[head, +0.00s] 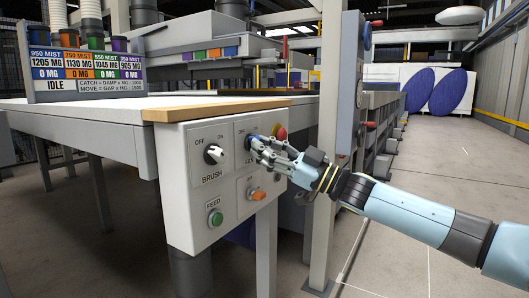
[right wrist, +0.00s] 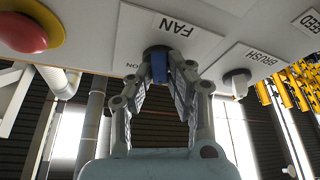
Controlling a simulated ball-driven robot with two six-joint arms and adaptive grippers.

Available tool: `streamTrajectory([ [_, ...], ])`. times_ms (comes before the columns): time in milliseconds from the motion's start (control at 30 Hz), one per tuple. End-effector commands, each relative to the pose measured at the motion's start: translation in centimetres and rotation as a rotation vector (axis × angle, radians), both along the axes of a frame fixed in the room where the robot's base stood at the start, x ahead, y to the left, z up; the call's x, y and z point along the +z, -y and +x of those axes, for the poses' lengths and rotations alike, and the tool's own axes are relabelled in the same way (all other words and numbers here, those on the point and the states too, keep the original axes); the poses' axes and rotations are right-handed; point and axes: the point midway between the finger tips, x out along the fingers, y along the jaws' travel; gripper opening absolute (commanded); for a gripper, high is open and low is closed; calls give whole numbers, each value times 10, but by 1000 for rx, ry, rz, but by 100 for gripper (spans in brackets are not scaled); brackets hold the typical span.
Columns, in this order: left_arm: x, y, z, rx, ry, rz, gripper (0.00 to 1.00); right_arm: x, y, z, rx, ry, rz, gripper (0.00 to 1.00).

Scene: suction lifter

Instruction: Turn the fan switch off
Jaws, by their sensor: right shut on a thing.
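The fan switch has a blue knob (right wrist: 160,68) on a white plate marked FAN (right wrist: 172,28), which appears upside down in the right wrist view. My right gripper (right wrist: 160,72) is shut on this knob, one finger on each side. In the head view the gripper (head: 258,143) reaches the panel (head: 180,195) from the right, and its fingers cover part of the fan plate and knob. The knob's exact pointing is hard to tell behind the fingers. My left gripper is in neither view.
A grey post (head: 333,120) stands behind the gripper. The floor at right is open.

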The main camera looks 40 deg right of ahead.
Motion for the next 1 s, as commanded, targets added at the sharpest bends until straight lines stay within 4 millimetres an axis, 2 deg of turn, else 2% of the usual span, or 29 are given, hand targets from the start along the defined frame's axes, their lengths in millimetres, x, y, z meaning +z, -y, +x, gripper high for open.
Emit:
streamTrajectory([
  [200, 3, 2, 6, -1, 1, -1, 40, 0, 2, 1, 0, 67, -166, 0],
  [500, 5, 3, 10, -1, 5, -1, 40, 1, 2, 1, -1, 129, -317, 0],
  [1000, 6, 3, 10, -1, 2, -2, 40, 1, 3, 1, 0, 155, -377, 0],
])
